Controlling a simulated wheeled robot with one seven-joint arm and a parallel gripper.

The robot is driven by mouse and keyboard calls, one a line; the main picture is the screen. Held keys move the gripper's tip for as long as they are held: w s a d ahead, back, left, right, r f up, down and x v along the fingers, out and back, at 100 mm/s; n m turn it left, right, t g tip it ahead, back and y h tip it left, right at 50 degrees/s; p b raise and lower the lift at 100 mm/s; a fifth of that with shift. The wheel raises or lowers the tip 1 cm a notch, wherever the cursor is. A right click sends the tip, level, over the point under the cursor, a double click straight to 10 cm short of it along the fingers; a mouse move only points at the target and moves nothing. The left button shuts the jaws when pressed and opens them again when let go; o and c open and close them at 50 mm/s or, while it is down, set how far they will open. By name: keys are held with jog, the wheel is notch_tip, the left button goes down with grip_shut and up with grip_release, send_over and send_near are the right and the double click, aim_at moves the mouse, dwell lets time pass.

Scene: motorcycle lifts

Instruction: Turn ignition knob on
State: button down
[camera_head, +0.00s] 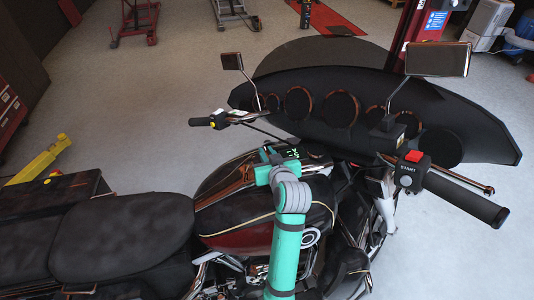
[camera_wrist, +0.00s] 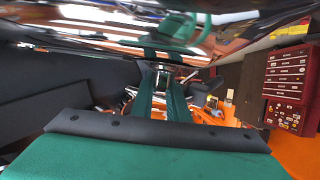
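The motorcycle (camera_head: 250,230) stands across the head view, with its dark red and black tank in the middle. My gripper (camera_head: 272,160) is over the top of the tank, close to a small dark panel (camera_head: 290,152) with light markings. I cannot make out the ignition knob in the head view; my gripper and wrist cover part of that area. In the wrist view, my two teal fingers (camera_wrist: 160,98) show with a narrow gap between them. A small metallic shape (camera_wrist: 162,76) appears near their tips, but I cannot tell whether it is the knob or whether they touch it.
A black fairing (camera_head: 380,110) with round gauges rises beyond the tank. The right handlebar grip (camera_head: 465,197), left grip (camera_head: 202,121) and mirrors stick out. A shiny surface (camera_wrist: 90,42) lies close along the top of the wrist view. A red tool cabinet (camera_wrist: 287,85) stands farther off.

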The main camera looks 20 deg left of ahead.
jog(key=shift+s+a+m+t+h, duration=0.1)
jog(key=shift+a+m+t+h, duration=0.15)
jog(key=shift+m+h, duration=0.4)
jog(key=m+t+h, duration=0.1)
jog(key=m+h, duration=0.1)
jog(key=m+t+h, duration=0.1)
jog(key=m+h, duration=0.1)
jog(key=h, duration=0.1)
jog(key=shift+h, duration=0.25)
jog(key=m+h, duration=0.2)
jog(key=h, duration=0.1)
jog(key=shift+m, duration=0.25)
jog(key=shift+m+g+h, duration=0.55)
jog(key=shift+m+h, duration=1.05)
jog(key=shift+h, duration=0.4)
jog(key=shift+d, duration=0.1)
jog(key=shift+f, duration=0.1)
